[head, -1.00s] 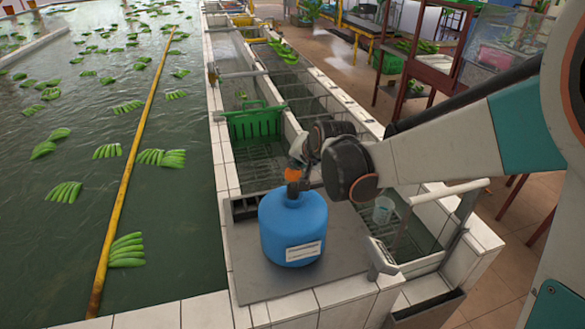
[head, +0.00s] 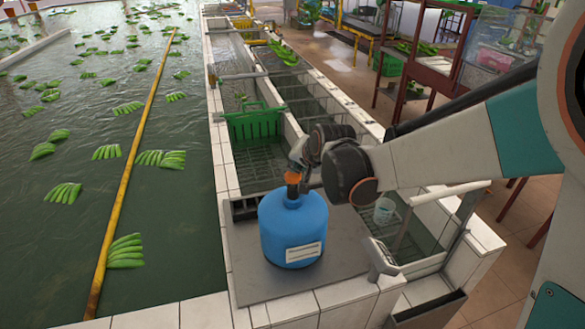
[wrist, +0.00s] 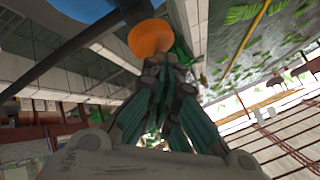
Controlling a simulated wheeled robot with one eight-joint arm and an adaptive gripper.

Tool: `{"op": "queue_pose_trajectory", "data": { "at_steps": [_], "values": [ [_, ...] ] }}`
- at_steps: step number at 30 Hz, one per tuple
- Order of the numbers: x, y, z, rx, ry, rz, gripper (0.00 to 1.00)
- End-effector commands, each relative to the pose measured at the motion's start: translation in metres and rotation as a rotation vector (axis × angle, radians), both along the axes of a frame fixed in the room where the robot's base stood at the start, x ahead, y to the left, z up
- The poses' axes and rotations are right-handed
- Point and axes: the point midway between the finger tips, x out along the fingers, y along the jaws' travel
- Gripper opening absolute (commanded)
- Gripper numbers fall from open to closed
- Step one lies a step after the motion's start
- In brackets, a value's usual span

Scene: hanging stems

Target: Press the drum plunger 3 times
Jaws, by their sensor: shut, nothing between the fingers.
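The blue drum (head: 292,232) stands upright on a grey plate (head: 250,285) in the head view, with a white label on its front. Its orange plunger head (head: 291,178) sits on top, above a dark neck. In the wrist view the orange plunger head (wrist: 150,38) shows just beyond my fingertips, and part of the blue drum (wrist: 85,7) shows at the top left. My gripper (wrist: 172,60) is shut and empty, its fingers close together at the plunger head. I cannot tell whether they touch it. In the head view my arm partly hides the fingers.
A tiled trough with water and a green crate (head: 254,124) lies behind the drum. A large water basin with floating banana bunches and a yellow pole (head: 130,165) is at the left.

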Motion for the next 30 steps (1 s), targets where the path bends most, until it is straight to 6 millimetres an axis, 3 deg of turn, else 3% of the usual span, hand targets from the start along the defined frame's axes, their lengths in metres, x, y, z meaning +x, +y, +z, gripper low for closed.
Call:
{"op": "queue_pose_trajectory", "data": {
  "at_steps": [17,30],
  "values": [
    [0.000,0.000,-0.004,-0.001,0.001,0.000,0.00],
    [0.000,0.000,0.019,-0.001,0.001,0.000,0.00]
  ]
}}
